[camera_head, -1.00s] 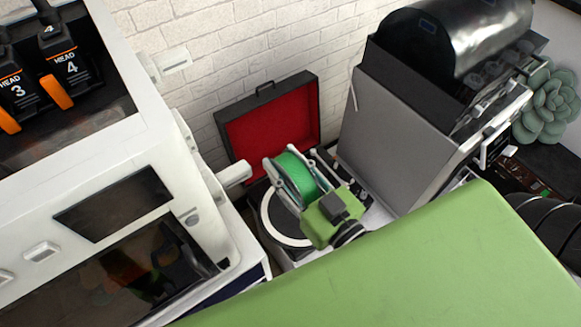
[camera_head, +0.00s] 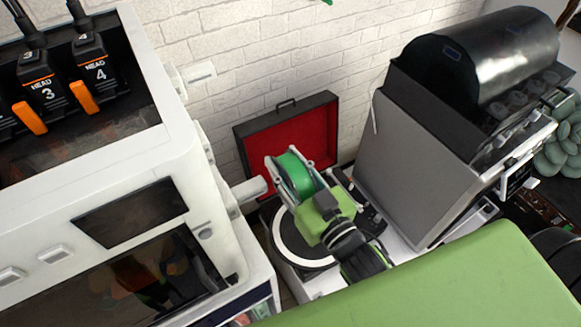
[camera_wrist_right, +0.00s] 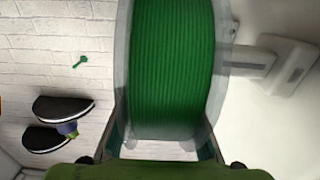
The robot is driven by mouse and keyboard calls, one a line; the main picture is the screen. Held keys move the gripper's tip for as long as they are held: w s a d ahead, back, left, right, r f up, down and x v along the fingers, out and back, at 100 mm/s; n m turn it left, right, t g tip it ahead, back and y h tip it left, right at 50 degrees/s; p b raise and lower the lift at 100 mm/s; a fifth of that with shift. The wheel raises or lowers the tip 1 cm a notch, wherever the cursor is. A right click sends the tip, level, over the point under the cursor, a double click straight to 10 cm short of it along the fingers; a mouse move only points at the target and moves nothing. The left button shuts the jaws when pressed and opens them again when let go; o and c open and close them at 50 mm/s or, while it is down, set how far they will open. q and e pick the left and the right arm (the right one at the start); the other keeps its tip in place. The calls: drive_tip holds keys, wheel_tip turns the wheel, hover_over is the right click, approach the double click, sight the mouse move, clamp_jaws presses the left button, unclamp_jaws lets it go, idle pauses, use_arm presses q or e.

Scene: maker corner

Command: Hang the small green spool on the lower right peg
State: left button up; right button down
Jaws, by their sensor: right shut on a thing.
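The small green spool (camera_head: 294,173), with pale flanges, is in the air in front of the white printer's side. My right gripper (camera_head: 304,182) is shut on it, a finger on each side; it fills the middle of the right wrist view (camera_wrist_right: 172,65). The lower right peg (camera_head: 248,190) sticks out from the printer's right side, its tip just left of the spool. In the right wrist view a peg on a white mount (camera_wrist_right: 250,62) shows right of the spool, its near end hidden behind the flange. I cannot tell whether they touch. My left gripper is out of view.
The upper right peg (camera_head: 200,73) is empty above. The white printer (camera_head: 175,150) stands at left. A red-lined open case (camera_head: 310,130) with a turntable (camera_head: 275,235) lies below and behind the spool. A grey machine with a black drum (camera_head: 410,150) stands at right.

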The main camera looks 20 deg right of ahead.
sight(277, 154)
drive_tip(key=shift+w+a, duration=0.15)
drive_tip(key=shift+w, duration=0.65)
drive_tip(key=shift+w+a, duration=0.15)
drive_tip(key=shift+w, duration=0.6)
drive_tip(key=shift+a+f+b, duration=0.1)
drive_tip(key=shift+a+b, duration=0.1)
drive_tip(key=shift+b, duration=0.1)
drive_tip(key=s+a+b, duration=0.1)
drive_tip(key=a, duration=0.6)
drive_tip(key=shift+s+f, duration=0.15)
drive_tip(key=shift+s, duration=0.05)
drive_tip(key=c, duration=1.4)
unclamp_jaws()
drive_tip(key=shift+c, duration=0.2)
drive_tip(key=shift+d+f, duration=0.1)
drive_tip(key=shift+d, duration=0.05)
